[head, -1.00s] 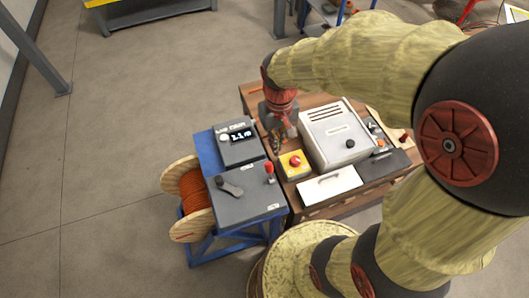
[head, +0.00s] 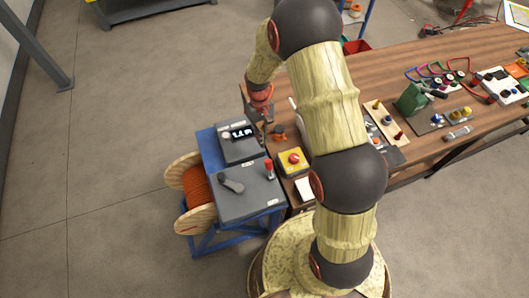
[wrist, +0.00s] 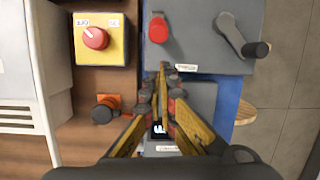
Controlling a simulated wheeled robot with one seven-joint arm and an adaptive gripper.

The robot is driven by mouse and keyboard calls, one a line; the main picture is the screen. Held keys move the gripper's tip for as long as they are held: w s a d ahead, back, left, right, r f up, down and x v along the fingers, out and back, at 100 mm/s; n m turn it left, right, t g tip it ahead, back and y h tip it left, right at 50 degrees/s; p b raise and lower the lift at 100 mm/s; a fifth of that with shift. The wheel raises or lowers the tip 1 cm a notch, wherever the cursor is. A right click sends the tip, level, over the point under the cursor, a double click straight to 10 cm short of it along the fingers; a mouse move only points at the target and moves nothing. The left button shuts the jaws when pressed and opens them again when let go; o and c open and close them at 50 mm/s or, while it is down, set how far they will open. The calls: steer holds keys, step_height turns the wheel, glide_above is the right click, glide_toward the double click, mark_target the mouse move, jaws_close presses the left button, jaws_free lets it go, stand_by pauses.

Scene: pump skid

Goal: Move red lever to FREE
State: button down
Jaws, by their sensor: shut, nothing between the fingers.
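The red lever (head: 269,168) stands on top of the grey box (head: 240,203) on the blue stand. In the wrist view the red lever (wrist: 158,28) is at the top centre, on the left part of the box top, with a small white label (wrist: 187,67) by the box edge; its text is too small to read. My gripper (head: 265,117) is beyond the lever in the head view, above the bench corner. In the wrist view my gripper (wrist: 163,70) is shut and empty, its tips pointing toward the lever, apart from it in the picture.
A black crank handle (wrist: 240,35) sits right of the lever on the same box. A yellow box with a red knob (head: 293,160) is close on the other side. A dark knob on an orange base (wrist: 105,107) and a display box (head: 238,142) are near my gripper.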

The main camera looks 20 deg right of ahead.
mark_target(270, 170)
steer(key=shift+w+r+n+t, duration=0.15)
steer(key=shift+w+r, duration=0.05)
steer(key=shift+w, duration=0.4)
steer(key=shift+w+r+n+t, duration=0.15)
steer(key=shift+w+r, duration=0.05)
steer(key=shift+w, duration=0.4)
steer(key=shift+f, duration=0.1)
steer(key=f, duration=0.3)
steer(key=s+f, duration=0.1)
steer(key=f, duration=0.2)
steer(key=s+f, duration=0.1)
steer(key=f, duration=0.2)
steer(key=shift+s+a+f+p, duration=0.1)
steer(key=shift+s+a+p, duration=0.1)
steer(key=shift+p, duration=0.1)
steer(key=shift+s+d+r+p, duration=0.2)
steer(key=shift+s+r, duration=0.2)
steer(key=shift+s, duration=0.3)
steer(key=shift+s+d+r+p, duration=0.15)
steer(key=shift+s+r, duration=0.2)
steer(key=shift+s, duration=0.35)
steer(key=shift+a, duration=0.1)
